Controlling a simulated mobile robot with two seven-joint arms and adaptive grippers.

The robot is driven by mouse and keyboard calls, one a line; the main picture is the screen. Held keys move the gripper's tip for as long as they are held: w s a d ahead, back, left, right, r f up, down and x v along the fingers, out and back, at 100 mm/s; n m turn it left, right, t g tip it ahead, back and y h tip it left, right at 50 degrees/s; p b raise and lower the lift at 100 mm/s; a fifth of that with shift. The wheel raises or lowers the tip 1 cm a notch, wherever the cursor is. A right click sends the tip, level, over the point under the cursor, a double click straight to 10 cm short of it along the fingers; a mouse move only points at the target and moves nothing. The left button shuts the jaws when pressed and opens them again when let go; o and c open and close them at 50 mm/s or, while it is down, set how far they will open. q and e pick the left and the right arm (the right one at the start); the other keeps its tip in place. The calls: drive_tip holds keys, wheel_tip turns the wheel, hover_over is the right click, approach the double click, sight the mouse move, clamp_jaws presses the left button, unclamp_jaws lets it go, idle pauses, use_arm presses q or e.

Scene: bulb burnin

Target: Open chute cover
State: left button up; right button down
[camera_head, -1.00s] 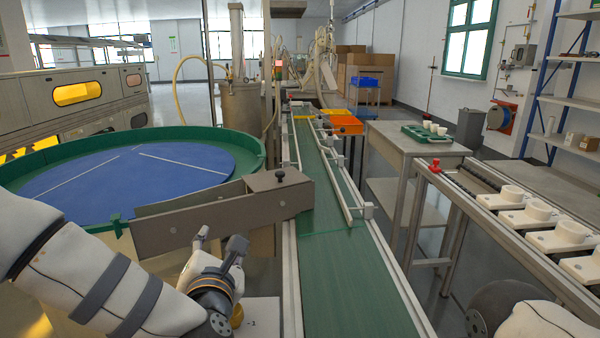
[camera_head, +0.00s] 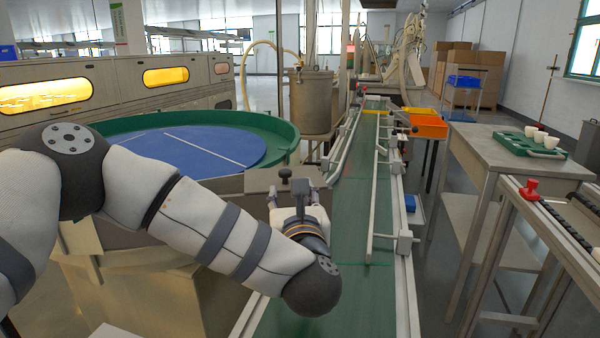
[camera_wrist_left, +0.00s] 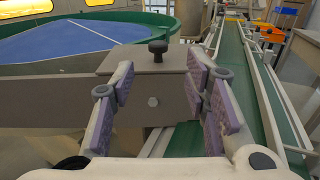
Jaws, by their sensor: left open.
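The chute cover is a grey-brown metal plate (camera_head: 258,181) with a round black knob (camera_head: 285,174) on top. It sits at the end of the metal chute (camera_head: 110,238), beside the green conveyor. In the left wrist view the cover (camera_wrist_left: 172,58) lies ahead between my fingers, its knob (camera_wrist_left: 158,47) upright near the far edge. My left gripper (camera_head: 298,197) is open and empty at the near side of the cover; in the wrist view its purple pads (camera_wrist_left: 160,86) stand apart on either side of the cover's front face. I cannot tell whether they touch it. My right gripper is out of view.
The green conveyor belt (camera_head: 330,295) runs away to the right of the cover, with metal guide rails (camera_head: 374,200). A blue round table with a green rim (camera_head: 283,129) stands behind left. A bench (camera_head: 484,150) with a green tray (camera_head: 530,144) is at right.

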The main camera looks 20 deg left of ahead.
sight(285, 174)
use_arm(q)
drive_tip(key=x, duration=1.1)
drive_tip(key=shift+a, duration=0.2)
drive_tip(key=shift+c, duration=0.2)
clamp_jaws()
